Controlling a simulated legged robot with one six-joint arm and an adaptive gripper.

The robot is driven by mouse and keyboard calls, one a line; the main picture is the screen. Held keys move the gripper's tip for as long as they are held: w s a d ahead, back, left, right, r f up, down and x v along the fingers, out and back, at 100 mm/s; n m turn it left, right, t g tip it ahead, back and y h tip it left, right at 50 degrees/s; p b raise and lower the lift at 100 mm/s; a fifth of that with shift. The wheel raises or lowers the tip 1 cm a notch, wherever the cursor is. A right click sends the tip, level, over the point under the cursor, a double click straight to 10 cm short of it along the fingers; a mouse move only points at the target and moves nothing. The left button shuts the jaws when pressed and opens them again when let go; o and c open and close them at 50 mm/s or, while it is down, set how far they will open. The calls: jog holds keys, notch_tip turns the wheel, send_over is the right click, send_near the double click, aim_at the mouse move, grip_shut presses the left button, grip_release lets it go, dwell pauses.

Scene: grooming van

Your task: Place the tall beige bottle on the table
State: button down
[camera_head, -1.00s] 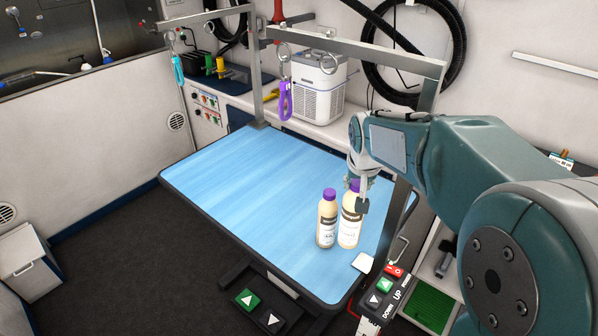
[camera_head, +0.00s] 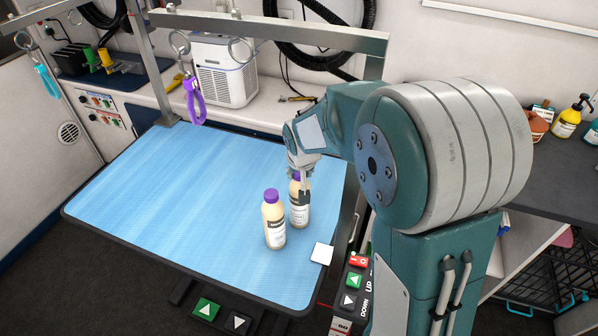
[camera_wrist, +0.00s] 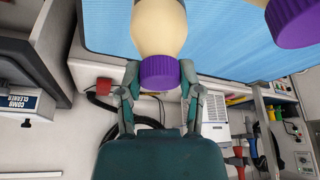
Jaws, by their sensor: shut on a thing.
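Two beige bottles with purple caps show in the head view, near the front right of the blue table (camera_head: 170,190). My gripper (camera_head: 302,188) is shut on the beige bottle at the back right (camera_head: 299,213), around its upper part. In the wrist view this bottle (camera_wrist: 160,25) lies between my two fingers (camera_wrist: 159,75), with its purple cap toward my palm. The held bottle looks upright; I cannot tell whether its base touches the table or hangs just above it. The other beige bottle (camera_head: 275,228) stands upright at its left and nearer; its cap (camera_wrist: 296,20) shows in the wrist view.
A white square (camera_head: 321,253) lies by the table's front right corner. A metal frame (camera_head: 270,32) with a hanging purple loop (camera_head: 194,100) spans above the table's back. A control panel (camera_head: 352,285) is beside the right edge. The table's left and middle are clear.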

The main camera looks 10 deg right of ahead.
jog(key=shift+c, duration=1.3)
grip_release()
jog(key=shift+a, duration=0.1)
jog(key=v, duration=1.2)
